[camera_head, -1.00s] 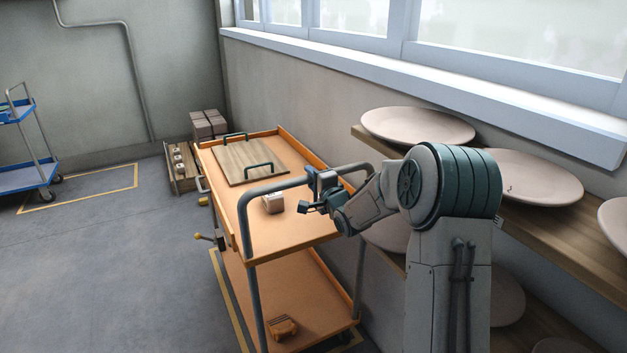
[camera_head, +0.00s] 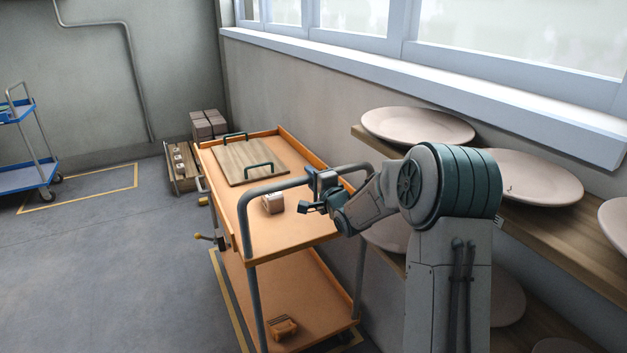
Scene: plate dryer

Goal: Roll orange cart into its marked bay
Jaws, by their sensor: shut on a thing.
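The orange cart (camera_head: 290,236) stands along the right wall, with an upper and a lower deck and a grey push handle (camera_head: 258,190) at its near end. My gripper (camera_head: 318,192) is shut on the handle's top bar, right of its middle. Yellow floor lines (camera_head: 226,297) run along the cart's left side, and a bit of yellow shows by its near right corner. The cart appears to stand within these lines, but it hides most of the marking.
A wooden board with green handles (camera_head: 250,161) and a small box (camera_head: 273,203) lie on the upper deck. Plates (camera_head: 418,125) on wooden shelves are close on the right. A blue cart (camera_head: 28,178) stands by another yellow outline (camera_head: 100,183) at left. Open floor (camera_head: 110,270) lies left.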

